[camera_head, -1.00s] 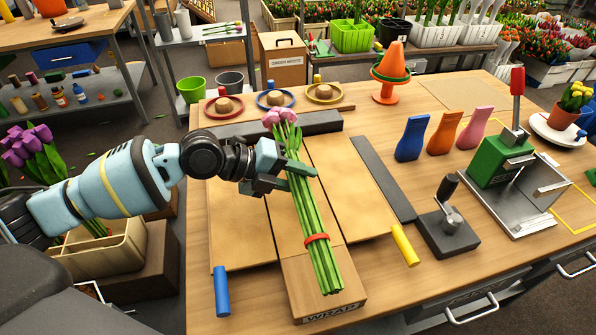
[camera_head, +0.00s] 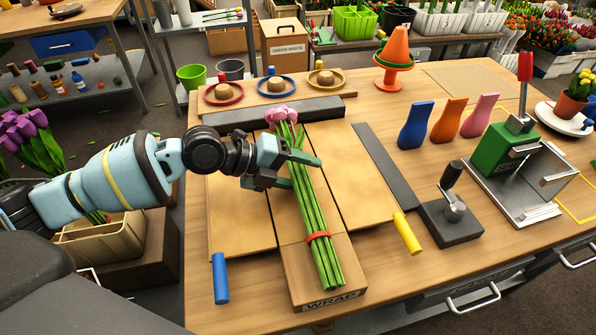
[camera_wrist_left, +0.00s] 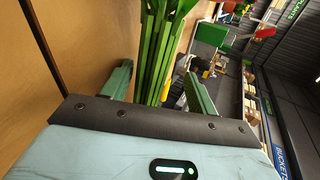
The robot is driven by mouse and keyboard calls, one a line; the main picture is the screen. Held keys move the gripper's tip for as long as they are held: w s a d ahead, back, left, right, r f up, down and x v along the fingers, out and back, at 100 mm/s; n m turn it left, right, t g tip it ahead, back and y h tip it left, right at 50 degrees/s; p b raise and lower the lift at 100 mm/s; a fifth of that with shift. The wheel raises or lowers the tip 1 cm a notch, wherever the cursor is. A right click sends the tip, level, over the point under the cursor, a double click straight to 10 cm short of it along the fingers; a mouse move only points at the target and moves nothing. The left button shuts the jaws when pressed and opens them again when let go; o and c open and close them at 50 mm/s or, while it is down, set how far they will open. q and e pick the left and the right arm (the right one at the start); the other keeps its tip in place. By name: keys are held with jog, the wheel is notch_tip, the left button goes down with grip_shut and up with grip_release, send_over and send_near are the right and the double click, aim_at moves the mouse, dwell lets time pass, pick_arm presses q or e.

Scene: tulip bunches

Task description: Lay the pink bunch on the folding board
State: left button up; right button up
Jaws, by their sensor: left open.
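The pink bunch (camera_head: 317,224), pink tulip heads on long green stems with a red band, lies lengthwise over the middle panel of the folding board (camera_head: 240,235). Its heads point to the back and its stem ends reach the front part marked WRAP. My left gripper (camera_head: 305,172) is open, with its fingers on either side of the stems below the heads. In the left wrist view the green stems (camera_wrist_left: 157,55) stand between the two spread fingers (camera_wrist_left: 160,88). Whether the fingers touch the stems I cannot tell. My right gripper is not in view.
Blue (camera_head: 221,278) and yellow (camera_head: 407,233) cylinders lie at the board's front corners. A dark bar (camera_head: 273,114) lies behind it and a grey strip (camera_head: 384,165) to its right. A black clamp-like tool (camera_head: 451,217) and a green press (camera_head: 503,148) stand further right.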

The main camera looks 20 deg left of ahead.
aim_at(294, 173)
pick_arm(q)
jog(key=shift+s+a+f, duration=0.1)
jog(key=shift+a+f, duration=0.05)
jog(key=shift+f, duration=0.05)
jog(key=shift+s+a+r, duration=0.1)
jog(key=shift+s+a, duration=0.05)
jog(key=shift+a, duration=0.1)
jog(key=b+v, duration=0.1)
jog(key=v, duration=0.5)
jog(key=shift+r, duration=0.15)
jog(key=shift+s+a+r, duration=0.15)
jog(key=shift+a+r, duration=0.1)
jog(key=shift+r, duration=0.15)
